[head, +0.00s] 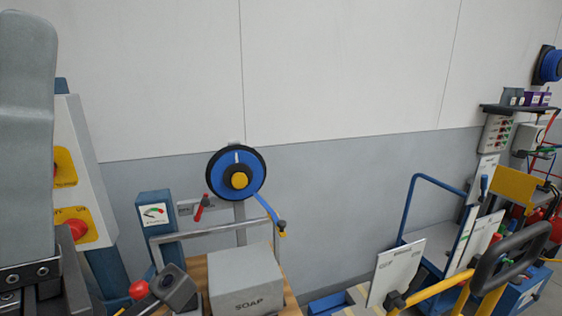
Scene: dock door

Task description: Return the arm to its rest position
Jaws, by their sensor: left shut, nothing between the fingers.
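My left gripper (27,135) stands large and close at the left edge of the head view. A smooth grey finger points up from a dark bolted mount, and part of the gripper is cut off by the picture edge. It is shut and empty, apart from the things on the bench. It hides part of a control panel (88,175) with yellow and red switches behind it. My right gripper is not in view.
A grey SOAP box (246,280) sits on a wooden top at the lower middle, below a blue strap reel (236,173). A blue gauge post (155,214) stands left of it. A blue-framed cart (437,242) and yellow-railed equipment fill the right.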

